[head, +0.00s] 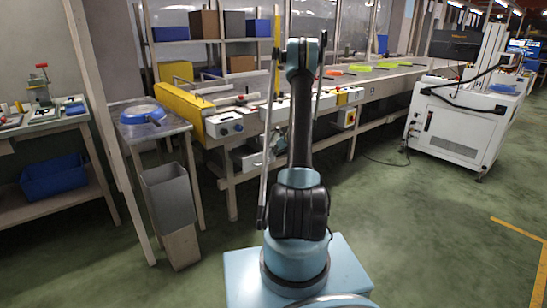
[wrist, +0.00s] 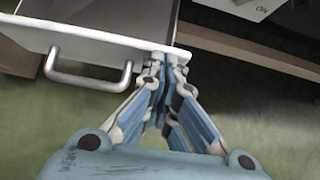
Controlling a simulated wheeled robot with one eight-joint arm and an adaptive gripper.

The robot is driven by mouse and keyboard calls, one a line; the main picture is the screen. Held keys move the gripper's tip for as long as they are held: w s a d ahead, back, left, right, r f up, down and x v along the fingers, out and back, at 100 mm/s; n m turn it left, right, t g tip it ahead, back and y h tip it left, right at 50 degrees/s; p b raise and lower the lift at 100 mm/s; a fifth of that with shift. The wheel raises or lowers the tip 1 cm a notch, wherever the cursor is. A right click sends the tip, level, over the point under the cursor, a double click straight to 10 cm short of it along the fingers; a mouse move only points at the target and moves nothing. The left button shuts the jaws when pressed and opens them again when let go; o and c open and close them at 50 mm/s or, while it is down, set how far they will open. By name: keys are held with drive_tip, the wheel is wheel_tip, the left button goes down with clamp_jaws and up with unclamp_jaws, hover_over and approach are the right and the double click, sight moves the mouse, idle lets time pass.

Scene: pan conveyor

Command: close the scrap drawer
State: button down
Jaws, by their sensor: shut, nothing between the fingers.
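The scrap drawer stands pulled out under the conveyor bench. In the wrist view its white front (wrist: 105,43) runs across the upper left, with a grey bar handle (wrist: 88,82) on it. Part of the open drawer's inside shows behind the front. My gripper (wrist: 165,62) is shut and empty, its fingertips at the right end of the drawer front, to the right of the handle. They seem to meet the front, but I cannot tell if they touch. In the head view the drawer (head: 253,162) shows left of my arm, which hides the gripper.
The conveyor bench (head: 226,123) runs from centre left to the back right, with legs below it. A grey bin (head: 168,197) stands at the left by a small table with a blue pan (head: 142,115). A white machine cabinet (head: 455,128) stands at the right. The green floor between is clear.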

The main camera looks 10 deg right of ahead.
hover_over(258, 151)
drive_tip(key=s, duration=0.1)
drive_tip(key=shift+s+d, duration=0.1)
drive_tip(key=shift+w, duration=0.25)
drive_tip(key=shift+a, duration=0.2)
